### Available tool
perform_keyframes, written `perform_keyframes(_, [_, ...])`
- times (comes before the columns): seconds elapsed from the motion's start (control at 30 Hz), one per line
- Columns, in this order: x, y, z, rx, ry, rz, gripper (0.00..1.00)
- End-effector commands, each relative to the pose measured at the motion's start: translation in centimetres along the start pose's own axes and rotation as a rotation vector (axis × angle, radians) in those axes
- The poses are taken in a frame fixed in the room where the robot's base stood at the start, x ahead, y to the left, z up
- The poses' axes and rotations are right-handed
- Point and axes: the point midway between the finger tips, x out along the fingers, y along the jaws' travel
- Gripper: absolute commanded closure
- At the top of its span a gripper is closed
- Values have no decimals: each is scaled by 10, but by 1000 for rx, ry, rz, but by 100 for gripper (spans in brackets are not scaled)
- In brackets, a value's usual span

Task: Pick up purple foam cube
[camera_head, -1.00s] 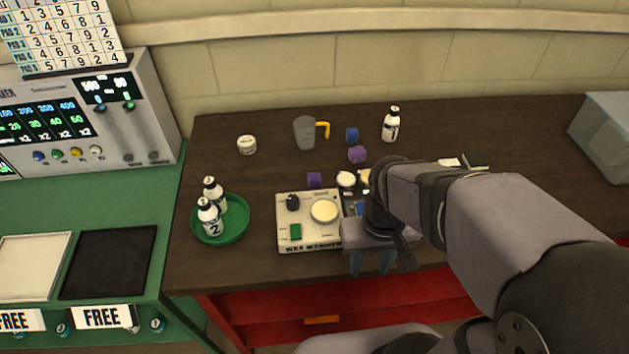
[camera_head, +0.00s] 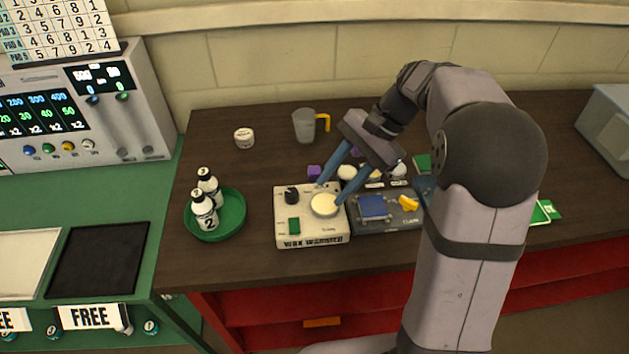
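A small dark purple cube (camera_head: 314,171) lies on the dark wooden table, just behind the wax warmer. A second purple block (camera_head: 355,152) shows only as a sliver behind my gripper's body; I cannot tell which one is the foam cube. My gripper (camera_head: 329,194) points down and to the left, with its two blue fingers apart and nothing visible between them. Its fingertips appear over the back of the wax warmer (camera_head: 283,215), near its round pale lid, to the right of and nearer than the dark purple cube.
A green tray (camera_head: 240,229) with bottles is left of the warmer. A grey tray (camera_head: 362,224) with blue and yellow items is right of it. Pale round items (camera_head: 347,173) lie behind. A grey jug (camera_head: 304,127) and small white jar (camera_head: 244,139) stand farther back. My arm hides the right side.

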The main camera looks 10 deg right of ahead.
Motion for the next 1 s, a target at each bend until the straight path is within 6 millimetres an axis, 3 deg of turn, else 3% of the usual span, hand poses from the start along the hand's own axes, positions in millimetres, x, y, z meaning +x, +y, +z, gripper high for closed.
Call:
perform_keyframes(0.03, [4,-12,-17,75,-49,-39,64])
perform_keyframes(0.2, [-4,-53,-52,299,-238,-159,64])
perform_keyframes(0.4, [-18,-76,-86,464,-437,-245,64])
perform_keyframes(0.67, [-29,-81,-106,540,-568,-282,64])
perform_keyframes(0.8, [-2,-74,-121,547,-576,-278,64])
perform_keyframes(1.0, [19,-69,-134,542,-571,-281,64])
